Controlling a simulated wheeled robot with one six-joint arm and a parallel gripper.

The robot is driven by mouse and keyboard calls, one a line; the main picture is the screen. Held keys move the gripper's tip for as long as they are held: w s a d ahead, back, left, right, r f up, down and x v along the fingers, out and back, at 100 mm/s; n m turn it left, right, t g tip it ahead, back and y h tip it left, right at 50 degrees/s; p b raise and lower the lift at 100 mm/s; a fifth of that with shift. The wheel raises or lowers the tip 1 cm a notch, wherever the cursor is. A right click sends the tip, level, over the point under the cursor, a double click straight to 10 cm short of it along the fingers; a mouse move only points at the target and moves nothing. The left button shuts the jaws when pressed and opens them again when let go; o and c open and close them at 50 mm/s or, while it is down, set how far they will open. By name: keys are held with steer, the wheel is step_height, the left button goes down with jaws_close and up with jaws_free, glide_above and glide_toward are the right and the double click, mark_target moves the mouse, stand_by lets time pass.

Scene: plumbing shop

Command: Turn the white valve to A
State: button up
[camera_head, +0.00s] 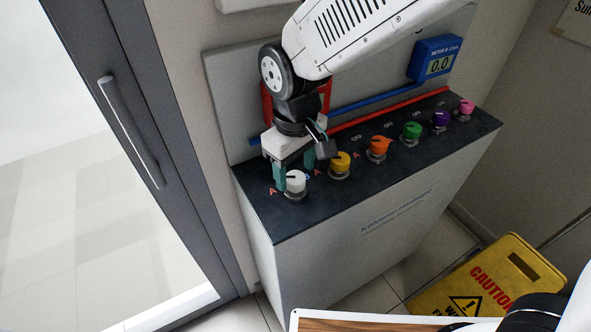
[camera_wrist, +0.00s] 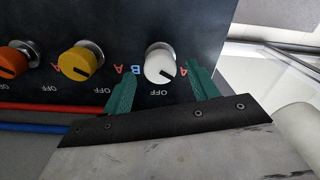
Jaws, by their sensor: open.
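The white valve (camera_head: 295,183) is a round knob with a black pointer line, at the left end of the row on the dark panel top. Its line points to the lower right in the wrist view (camera_wrist: 160,64), near the red A label (camera_wrist: 184,71); the blue B label (camera_wrist: 135,70) is on its other side and OFF (camera_wrist: 160,92) below it. My gripper (camera_head: 294,172) is open, with green fingers on either side of the valve. In the wrist view the fingertips (camera_wrist: 163,80) sit left and right of it; whether they touch it I cannot tell.
Yellow (camera_head: 340,164), orange (camera_head: 378,148), green (camera_head: 411,131), purple (camera_head: 441,119) and pink (camera_head: 466,108) valves continue rightward along the panel (camera_head: 262,205). A blue meter (camera_head: 434,60) reads 0.0. A glass door (camera_head: 120,130) stands left, a yellow caution sign (camera_head: 500,280) lower right.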

mark_target(297, 179)
step_height(297, 179, up, 7)
steer(key=shift+f, duration=0.2)
stand_by(0.4)
steer(key=shift+s+d+f, duration=0.1)
steer(key=shift+s+d, duration=0.05)
steer(key=shift+s, duration=0.05)
steer(key=s+d+r+m, duration=0.2)
steer(key=s+d+m, duration=0.1)
steer(key=d, duration=0.7)
steer(key=s+d+r+m+t, duration=0.1)
steer(key=s+d+r+m, duration=0.1)
steer(key=s+d, duration=0.4)
steer(key=s+d+r+m, duration=0.2)
steer(key=s+d+m, duration=0.2)
steer(key=d, duration=0.9)
steer(key=shift+s+d+m, duration=0.15)
steer(key=shift+d+m, duration=0.25)
steer(key=shift+m, duration=0.1)
